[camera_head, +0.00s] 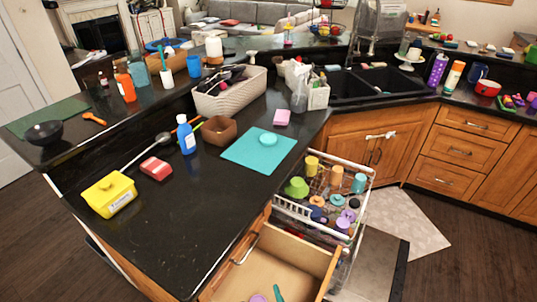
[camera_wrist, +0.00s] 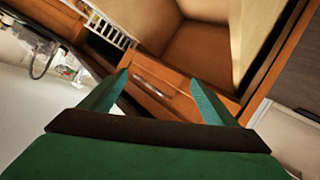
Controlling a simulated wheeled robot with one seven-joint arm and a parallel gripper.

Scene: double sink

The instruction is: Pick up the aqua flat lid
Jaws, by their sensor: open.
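Two round aqua pieces in the head view could be the aqua flat lid, and I cannot tell which is. One aqua round piece (camera_head: 268,139) lies on the aqua mat (camera_head: 247,158) on the dark counter. The other, a low aqua disc (camera_head: 337,200), sits among cups and lids in the pulled-out dishwasher rack (camera_head: 292,210). My gripper (camera_wrist: 160,77) shows in the wrist view with its teal fingers apart and nothing between them. It faces the wooden drawer front and is away from both aqua pieces.
An open drawer (camera_head: 318,258) juts out beside the rack, with small purple and teal things at the picture's bottom edge. The open dishwasher door (camera_head: 372,268) lies low.

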